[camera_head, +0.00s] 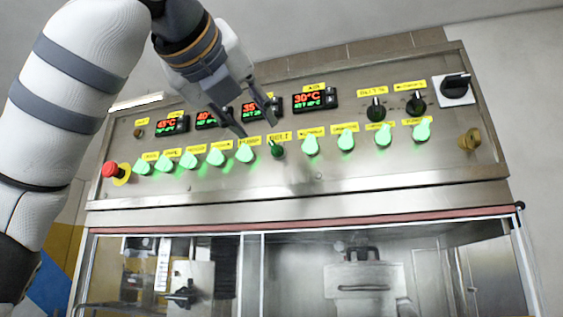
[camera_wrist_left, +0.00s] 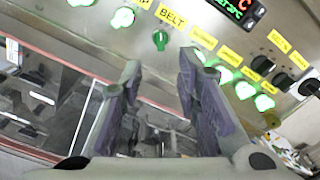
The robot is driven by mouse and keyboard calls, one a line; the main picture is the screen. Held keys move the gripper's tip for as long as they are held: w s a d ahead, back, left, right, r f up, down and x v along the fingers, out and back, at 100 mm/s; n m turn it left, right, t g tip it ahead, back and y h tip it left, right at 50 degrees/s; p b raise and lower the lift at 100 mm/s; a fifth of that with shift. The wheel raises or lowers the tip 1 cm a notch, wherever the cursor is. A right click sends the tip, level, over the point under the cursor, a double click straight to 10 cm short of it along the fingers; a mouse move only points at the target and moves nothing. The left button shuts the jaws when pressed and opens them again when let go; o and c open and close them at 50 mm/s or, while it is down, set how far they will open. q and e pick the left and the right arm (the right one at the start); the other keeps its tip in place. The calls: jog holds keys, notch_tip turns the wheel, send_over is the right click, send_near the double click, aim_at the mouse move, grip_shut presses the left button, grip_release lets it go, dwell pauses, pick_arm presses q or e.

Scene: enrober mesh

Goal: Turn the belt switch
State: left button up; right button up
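The belt switch (camera_head: 277,148) is a dark green, unlit knob under a yellow BELT label on the steel panel. It sits in a row of bright green lit knobs. It also shows in the left wrist view (camera_wrist_left: 160,40), between and beyond the fingertips. My left gripper (camera_head: 257,126) is open and empty in front of the panel, close to the switch and slightly up and left of it in the head view. In the left wrist view the two fingers (camera_wrist_left: 158,68) stand apart with a gap between them and the knob. My right gripper is not in view.
Lit green knobs (camera_head: 246,153) and (camera_head: 310,145) flank the switch. A red emergency button (camera_head: 110,170) is at the panel's left. Displays (camera_head: 315,100) and black selector knobs (camera_head: 376,108) sit higher. Glazed doors (camera_head: 350,270) are below the panel.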

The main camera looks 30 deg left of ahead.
aim_at(273, 146)
pick_arm(q)
jog(key=x, duration=1)
jog(key=shift+a+r, duration=0.1)
grip_shut()
